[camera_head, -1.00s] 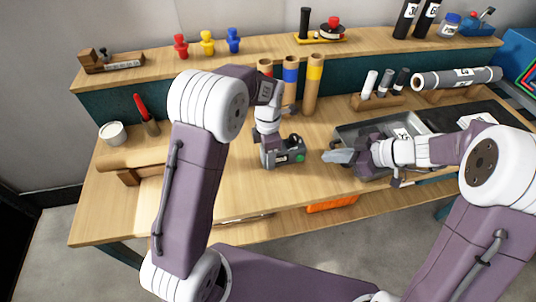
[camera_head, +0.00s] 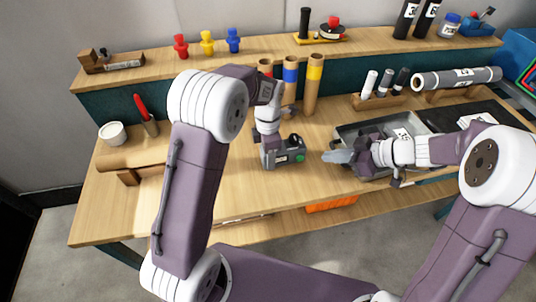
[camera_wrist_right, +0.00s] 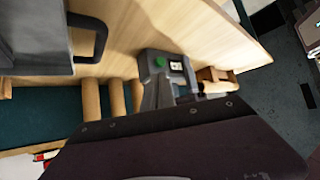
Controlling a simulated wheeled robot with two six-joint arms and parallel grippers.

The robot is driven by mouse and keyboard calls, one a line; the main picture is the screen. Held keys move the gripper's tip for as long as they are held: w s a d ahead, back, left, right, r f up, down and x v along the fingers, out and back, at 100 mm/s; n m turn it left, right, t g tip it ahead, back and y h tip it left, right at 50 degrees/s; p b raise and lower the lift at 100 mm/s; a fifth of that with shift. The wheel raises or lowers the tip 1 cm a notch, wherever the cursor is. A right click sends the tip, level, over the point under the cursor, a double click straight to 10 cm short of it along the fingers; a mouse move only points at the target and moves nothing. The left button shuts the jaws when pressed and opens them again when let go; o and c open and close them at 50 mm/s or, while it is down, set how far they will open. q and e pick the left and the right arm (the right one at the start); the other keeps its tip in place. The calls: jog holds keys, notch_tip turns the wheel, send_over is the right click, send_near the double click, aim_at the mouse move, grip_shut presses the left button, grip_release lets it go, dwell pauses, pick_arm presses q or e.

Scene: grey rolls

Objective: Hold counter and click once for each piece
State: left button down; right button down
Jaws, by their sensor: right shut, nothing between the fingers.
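The counter is a small grey box (camera_head: 288,157) with a green button on its front, standing near the middle of the table. My left gripper (camera_head: 270,142) is at the counter's left side; its fingers are too small and hidden to tell their state. The counter also shows in the right wrist view (camera_wrist_right: 158,92), with its green button and a small white display. My right gripper (camera_head: 333,156) is shut and empty, to the right of the counter and apart from it, by the left side of a grey tray (camera_head: 345,133).
Upright tubes with red, blue and yellow bands (camera_head: 312,88) stand behind the counter. A rack of markers (camera_head: 378,101) and a grey roll (camera_head: 455,79) on a stand lie at the back right. A white cup (camera_head: 113,134) is at left. Bare table lies in front of the counter.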

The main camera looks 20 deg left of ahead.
aim_at(300, 157)
dwell(0.3)
jog(key=s+f+m+y, duration=0.1)
jog(key=s+m, duration=0.1)
jog(key=m, duration=0.5)
jog(key=s+a+f+m, duration=0.1)
jog(key=s+f+m, duration=0.1)
jog(key=m, duration=0.4)
jog(key=s+a+f+m+t+y, duration=0.1)
jog(key=s+f+m, duration=0.1)
jog(key=m, duration=0.5)
jog(key=shift+s+m+y, duration=0.3)
jog(key=shift+s, duration=0.4)
jog(key=shift+s+d+f+m, duration=0.2)
jog(key=shift+s+f+m, duration=0.15)
jog(key=shift+f+m, duration=0.15)
jog(key=shift+s+d+f+m, duration=0.2)
jog(key=shift+s+f+m, duration=0.15)
jog(key=shift+f+m, duration=0.1)
jog(key=shift+w+a, duration=0.1)
jog(key=shift+w, duration=0.05)
jog(key=shift+w+a, duration=0.7)
jog(key=shift+w, duration=0.55)
jog(key=shift+w+a, duration=0.75)
jog(key=shift+w, duration=0.45)
jog(key=shift+w+a, duration=0.7)
jog(key=shift+w, duration=0.55)
jog(key=shift+w, duration=0.1)
